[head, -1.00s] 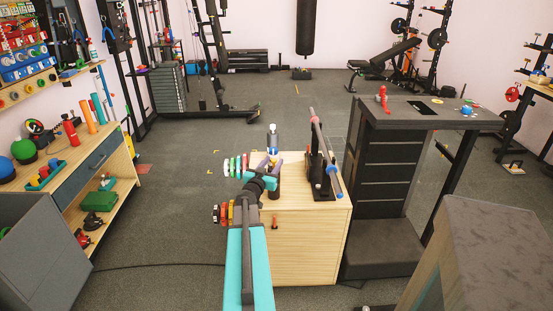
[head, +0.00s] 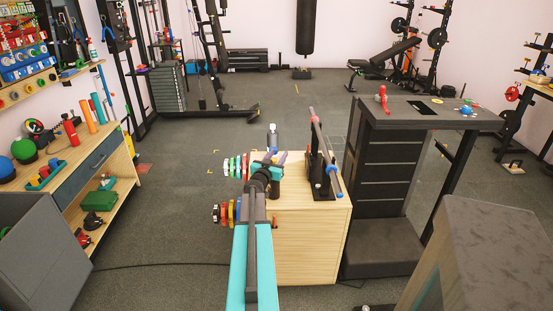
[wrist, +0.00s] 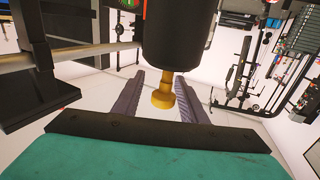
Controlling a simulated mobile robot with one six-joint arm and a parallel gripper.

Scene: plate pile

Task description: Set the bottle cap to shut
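A yellow knob (wrist: 162,97) shows between the fingers, below a black cylinder (wrist: 180,40). No finger visibly touches the knob.
The wooden cabinet (head: 312,240) carries a black stand with a bar (head: 322,160) right of my gripper. Coloured discs (head: 236,166) sit on its left side. A tall dark unit (head: 385,200) stands to the right. The floor left of the cabinet is clear apart from a cable.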

